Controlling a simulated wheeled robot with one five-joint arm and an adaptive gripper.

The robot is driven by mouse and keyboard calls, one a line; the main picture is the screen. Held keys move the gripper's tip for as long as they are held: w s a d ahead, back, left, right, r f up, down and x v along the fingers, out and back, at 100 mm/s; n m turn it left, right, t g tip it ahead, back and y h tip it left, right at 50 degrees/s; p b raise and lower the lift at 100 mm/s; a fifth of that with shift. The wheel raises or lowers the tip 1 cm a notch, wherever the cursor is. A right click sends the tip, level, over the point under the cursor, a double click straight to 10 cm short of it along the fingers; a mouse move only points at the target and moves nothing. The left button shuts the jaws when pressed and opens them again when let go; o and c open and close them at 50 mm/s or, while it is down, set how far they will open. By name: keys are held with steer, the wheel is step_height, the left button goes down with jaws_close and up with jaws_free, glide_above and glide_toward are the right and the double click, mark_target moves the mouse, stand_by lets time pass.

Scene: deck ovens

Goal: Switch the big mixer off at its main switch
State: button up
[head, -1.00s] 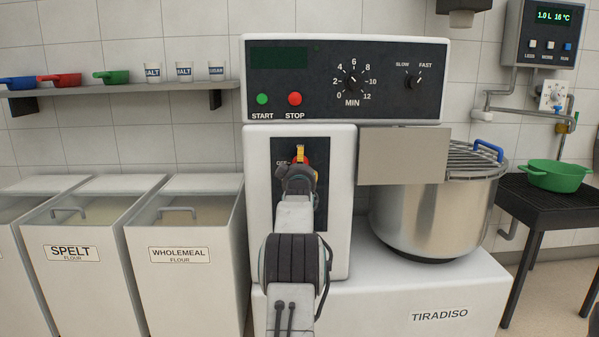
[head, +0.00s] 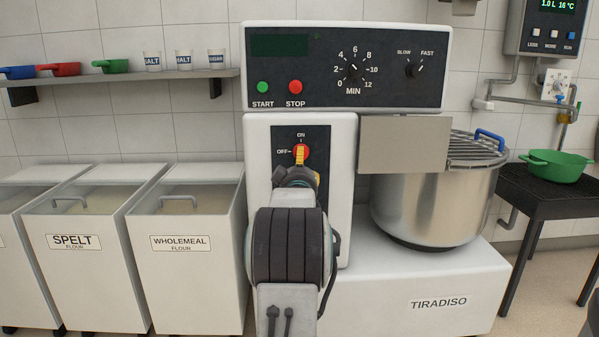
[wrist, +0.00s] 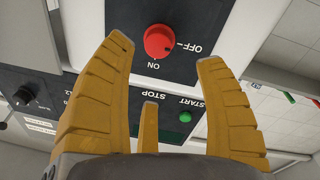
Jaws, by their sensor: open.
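The big mixer (head: 405,302) is white with a steel bowl, marked TIRADISO. Its main switch (head: 304,150) is a red round knob on a dark plate, with ON above and OFF to the left. In the wrist view the red knob (wrist: 158,41) appears upside down, just beyond and between my fingertips, with no finger visibly closed on it. My gripper (wrist: 165,62) is open and empty, its yellow fingers spread. In the head view my gripper (head: 300,163) is in front of the switch and covers part of it. I cannot tell which way the knob points.
Above are the green START button (head: 263,87), the red STOP button (head: 295,87) and the timer dial (head: 353,71). The bowl (head: 425,205) and its grey guard plate (head: 404,145) stand right. Flour bins (head: 180,270) stand left. A green colander (head: 555,166) sits on a dark stand.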

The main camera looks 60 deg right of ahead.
steer(key=shift+v, duration=1.1)
steer(key=w+a+r+n+y+p, duration=0.1)
steer(key=w+a+r+y+p, duration=0.25)
steer(key=a+p, duration=0.45)
steer(key=w+a+r+n+y+p, duration=0.1)
steer(key=w+a+r+y+p, duration=0.2)
steer(key=a, duration=0.9)
steer(key=w+a+r+n+y+p, duration=0.1)
steer(key=w+a+r+y+p, duration=0.2)
steer(key=a+p, duration=0.6)
steer(key=s+a+r+n+g+y+p, duration=0.15)
steer(key=s+a+p, duration=0.25)
steer(key=a, duration=0.4)
steer(key=s+a+r+y+p, duration=0.3)
steer(key=s+a+p, duration=0.1)
steer(key=a, duration=0.4)
steer(key=s+a+r+n+g+y+p, duration=0.1)
steer(key=s+a+g+p, duration=0.1)
steer(key=s+a+p, duration=0.2)
steer(key=s+a+r+n+g+y+p, duration=0.1)
steer(key=s+a+r+g+p, duration=0.1)
steer(key=s+a+p, duration=0.3)
steer(key=s, duration=0.4)
steer(key=shift+s+a+r, duration=0.3)
steer(key=shift+s+a, duration=0.1)
